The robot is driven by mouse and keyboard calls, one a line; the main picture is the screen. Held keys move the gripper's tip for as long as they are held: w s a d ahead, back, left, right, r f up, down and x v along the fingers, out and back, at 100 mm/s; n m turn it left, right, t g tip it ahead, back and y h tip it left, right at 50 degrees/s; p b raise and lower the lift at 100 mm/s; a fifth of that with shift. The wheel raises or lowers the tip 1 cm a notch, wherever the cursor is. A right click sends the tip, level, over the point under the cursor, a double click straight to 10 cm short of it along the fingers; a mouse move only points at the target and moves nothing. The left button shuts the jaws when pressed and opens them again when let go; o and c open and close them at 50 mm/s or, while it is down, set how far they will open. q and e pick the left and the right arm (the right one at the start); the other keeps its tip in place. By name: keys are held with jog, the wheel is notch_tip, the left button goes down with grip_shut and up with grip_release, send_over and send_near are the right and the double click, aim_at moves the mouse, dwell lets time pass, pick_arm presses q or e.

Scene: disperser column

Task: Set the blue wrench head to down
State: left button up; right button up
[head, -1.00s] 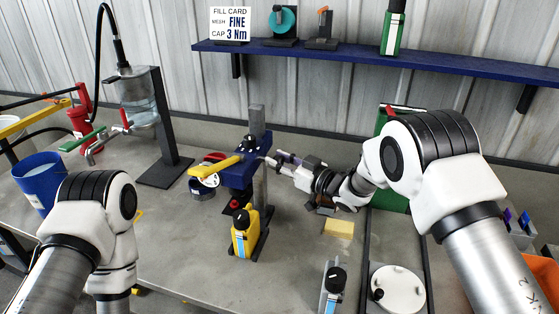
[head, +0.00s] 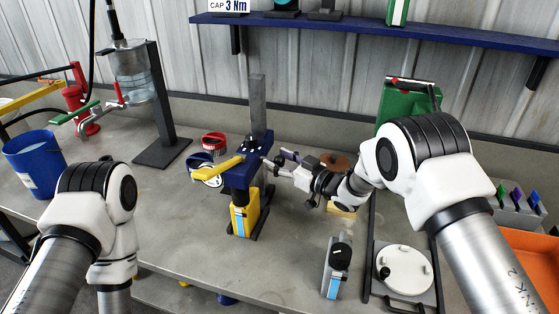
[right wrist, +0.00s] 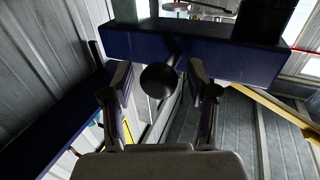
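The blue wrench head (head: 238,178) sits low on an upright grey post (head: 257,100), with a yellow handle (head: 215,168) pointing left. It is just above or touching the yellow bottle (head: 244,216); I cannot tell which. My right gripper (head: 276,163) is at the head's right side. In the right wrist view the blue head (right wrist: 230,58) spans the top, and a round dark knob (right wrist: 160,80) sticks out between my right gripper's spread fingers (right wrist: 160,92), with gaps on both sides. My left gripper is out of view; only its arm shows.
A blue bucket (head: 35,160) and a clear vessel on a dark stand (head: 165,153) are at left. The bench front middle is clear.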

jog(key=v, duration=1.2)
